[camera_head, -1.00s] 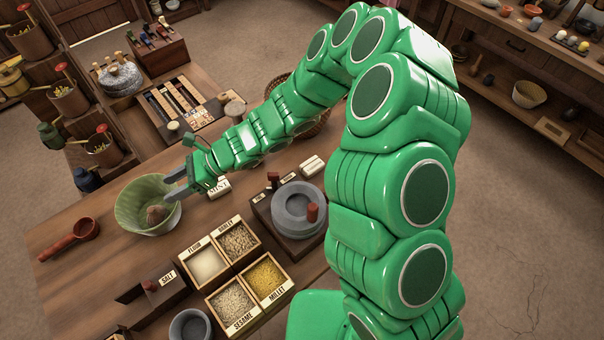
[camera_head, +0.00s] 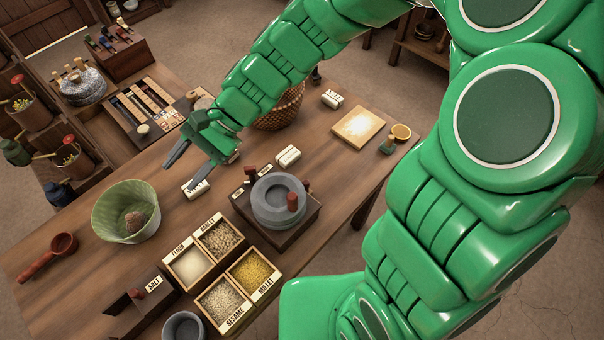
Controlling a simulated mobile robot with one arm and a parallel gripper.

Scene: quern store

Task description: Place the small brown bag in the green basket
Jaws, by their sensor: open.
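The green basket (camera_head: 108,216) stands on the left part of the wooden table. A small brown bag (camera_head: 134,222) lies inside it, at the bottom. My gripper (camera_head: 180,172) is open and empty. It is up and to the right of the basket, apart from it, above the table near a small white labelled block (camera_head: 196,189). My green arm reaches in from the right and covers part of the scene.
A stone quern (camera_head: 279,200) and a divided tray with grains (camera_head: 212,268) stand right of the basket. A red-brown scoop (camera_head: 48,256) lies at left. A wicker basket (camera_head: 280,108) stands behind my arm. Bare tabletop (camera_head: 330,165) shows at right.

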